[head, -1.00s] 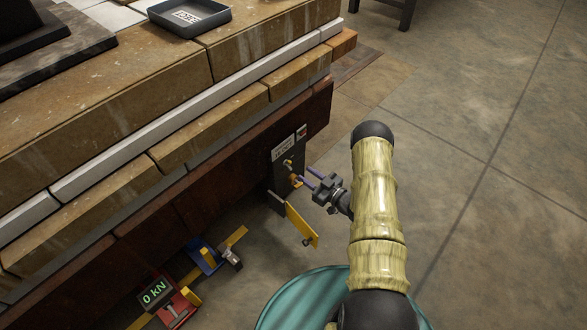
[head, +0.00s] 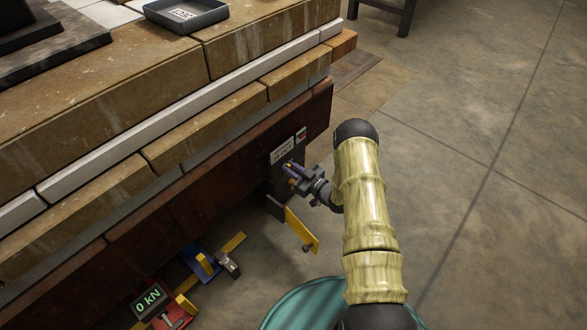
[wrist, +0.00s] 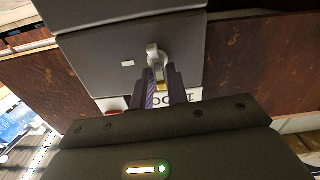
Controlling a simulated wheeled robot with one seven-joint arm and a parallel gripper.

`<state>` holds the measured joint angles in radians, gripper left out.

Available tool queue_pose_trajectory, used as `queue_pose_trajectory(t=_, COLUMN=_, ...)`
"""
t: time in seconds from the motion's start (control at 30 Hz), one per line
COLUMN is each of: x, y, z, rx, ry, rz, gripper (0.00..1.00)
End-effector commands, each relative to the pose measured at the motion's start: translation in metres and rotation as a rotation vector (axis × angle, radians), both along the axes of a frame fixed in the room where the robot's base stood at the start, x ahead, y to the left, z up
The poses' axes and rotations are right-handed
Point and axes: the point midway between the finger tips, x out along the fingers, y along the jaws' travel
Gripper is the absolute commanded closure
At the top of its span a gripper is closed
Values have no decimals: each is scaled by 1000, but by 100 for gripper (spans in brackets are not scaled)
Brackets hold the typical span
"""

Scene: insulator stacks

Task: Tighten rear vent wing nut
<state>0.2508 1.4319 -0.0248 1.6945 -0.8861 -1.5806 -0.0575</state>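The vent panel is a grey plate low on the bench's side; it shows large in the wrist view (wrist: 105,68). A pale metal wing nut (wrist: 153,53) with a brass-coloured part below it stands out from this plate. My gripper (wrist: 161,74) has its two purple fingers on either side of the brass part, with a gap between them. I cannot tell whether they touch it. In the head view my gripper (head: 290,170) is right at the plate, and its fingers largely hide the wing nut.
A yellow flap (head: 301,230) juts out just below my gripper. A red gauge reading 0 kN (head: 152,300) and a blue clamp (head: 203,262) sit lower left. A dark tray (head: 186,14) is on the bench top. The floor to the right is open.

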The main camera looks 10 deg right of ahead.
Motion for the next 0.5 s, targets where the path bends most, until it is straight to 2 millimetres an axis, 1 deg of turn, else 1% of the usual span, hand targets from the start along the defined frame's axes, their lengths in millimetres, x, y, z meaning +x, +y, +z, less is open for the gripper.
queue_pose_trajectory(t=0.03, x=1, y=-2, z=0, rx=-2, ry=-1, rz=-3, gripper=100)
queue_pose_trajectory(t=0.07, x=1, y=-9, z=0, rx=-3, ry=-1, rz=-7, gripper=100)
queue_pose_trajectory(t=0.33, x=2, y=-6, z=0, rx=14, ry=13, rz=-12, gripper=100)
queue_pose_trajectory(t=0.5, x=2, y=-6, z=0, rx=62, ry=49, rz=-13, gripper=100)
